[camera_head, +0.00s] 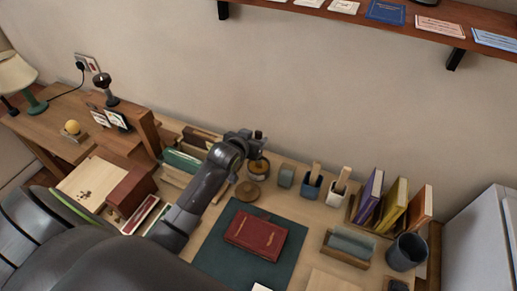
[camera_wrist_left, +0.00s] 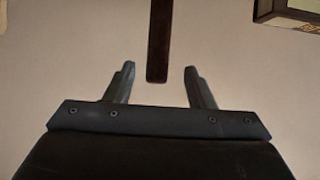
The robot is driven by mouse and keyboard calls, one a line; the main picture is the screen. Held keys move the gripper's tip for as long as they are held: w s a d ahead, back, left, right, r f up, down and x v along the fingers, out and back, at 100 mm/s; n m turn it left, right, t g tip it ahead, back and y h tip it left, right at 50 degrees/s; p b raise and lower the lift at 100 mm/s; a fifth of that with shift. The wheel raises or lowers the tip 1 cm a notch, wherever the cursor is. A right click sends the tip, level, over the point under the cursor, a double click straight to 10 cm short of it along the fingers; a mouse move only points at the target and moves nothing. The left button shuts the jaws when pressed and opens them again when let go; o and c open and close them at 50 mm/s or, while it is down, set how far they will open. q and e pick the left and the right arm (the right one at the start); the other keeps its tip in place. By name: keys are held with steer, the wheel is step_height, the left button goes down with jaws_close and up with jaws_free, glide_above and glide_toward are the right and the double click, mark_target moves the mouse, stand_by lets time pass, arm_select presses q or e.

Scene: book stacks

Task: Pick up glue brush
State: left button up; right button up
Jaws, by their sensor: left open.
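My left gripper (camera_head: 258,136) is raised over the back of the desk, close to a small jar (camera_head: 258,170) with an amber band. In the left wrist view its two fingers (camera_wrist_left: 158,82) are apart with nothing held between them. A pale wooden handle (camera_head: 316,169) stands in a dark blue cup (camera_head: 311,187), right of the gripper. Another pale handle (camera_head: 343,178) leans in a white cup (camera_head: 335,195). I cannot tell which of these is the glue brush; their lower ends are hidden. My right gripper is not in view.
A red book (camera_head: 256,235) lies on a dark green mat (camera_head: 216,252). Upright books (camera_head: 395,205) and a dark mug (camera_head: 406,252) stand at right. A wall shelf (camera_head: 440,25) runs above. A dark brown bar (camera_wrist_left: 158,40) shows ahead of the fingers against the wall.

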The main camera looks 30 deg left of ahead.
mark_target(258, 137)
arm_select(q)
steer(key=shift+p+x, duration=0.35)
steer(key=shift+x, duration=1.55)
steer(key=shift+d+f, duration=0.1)
steer(key=shift+d, duration=0.1)
jaws_close()
